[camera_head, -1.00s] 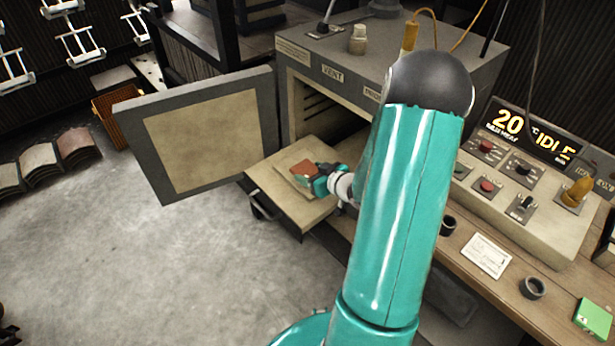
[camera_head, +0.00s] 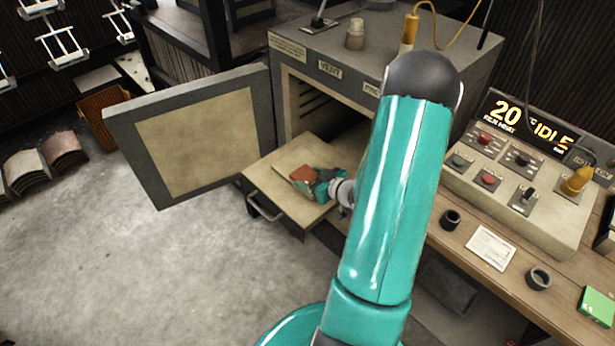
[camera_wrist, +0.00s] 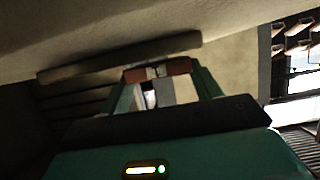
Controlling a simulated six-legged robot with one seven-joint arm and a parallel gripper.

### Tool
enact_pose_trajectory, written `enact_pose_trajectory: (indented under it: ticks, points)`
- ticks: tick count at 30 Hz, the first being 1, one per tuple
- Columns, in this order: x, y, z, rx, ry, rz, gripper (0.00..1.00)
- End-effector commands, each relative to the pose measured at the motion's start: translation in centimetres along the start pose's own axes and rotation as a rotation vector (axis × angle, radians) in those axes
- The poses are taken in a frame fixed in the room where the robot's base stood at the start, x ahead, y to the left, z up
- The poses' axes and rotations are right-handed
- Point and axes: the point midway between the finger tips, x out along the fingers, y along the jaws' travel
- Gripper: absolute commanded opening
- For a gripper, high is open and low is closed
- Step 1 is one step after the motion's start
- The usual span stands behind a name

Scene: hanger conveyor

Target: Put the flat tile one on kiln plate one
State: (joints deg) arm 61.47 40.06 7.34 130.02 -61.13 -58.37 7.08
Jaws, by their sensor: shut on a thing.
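The flat tile one (camera_head: 303,173) is a small reddish-brown square. My gripper (camera_head: 318,180) is shut on it, and the tile's edge also shows between the two fingers in the wrist view (camera_wrist: 176,67). The tile is over a pale square plate, likely kiln plate one (camera_head: 285,168), which lies on the pulled-out kiln shelf (camera_head: 262,172). The gripper and tile cover most of the plate. I cannot tell whether the tile touches the plate.
The kiln (camera_head: 372,60) stands open behind the shelf. Its door (camera_head: 205,130) is swung out to the left. A control panel (camera_head: 520,180) reading 20 and IDLE stands on the bench at the right. Open floor lies at the lower left.

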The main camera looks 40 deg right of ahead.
Motion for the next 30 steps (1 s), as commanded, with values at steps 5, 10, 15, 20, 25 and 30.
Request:
enact_pose_trajectory:
  ticks: [5,10,15,20,25,30]
  points:
    - [-0.2,0.1,0.2,-0.001,0.000,0.001,0.38]
    - [-0.3,0.2,0.4,0.000,0.000,0.001,0.38]
    - [-0.3,0.3,0.6,0.000,0.000,0.001,0.77]
    - [-0.2,0.2,0.6,0.000,0.000,0.001,0.85]
    - [-0.2,0.2,0.5,0.000,0.000,0.001,0.85]
    - [-1.1,0.2,0.2,0.001,-0.001,0.003,0.85]
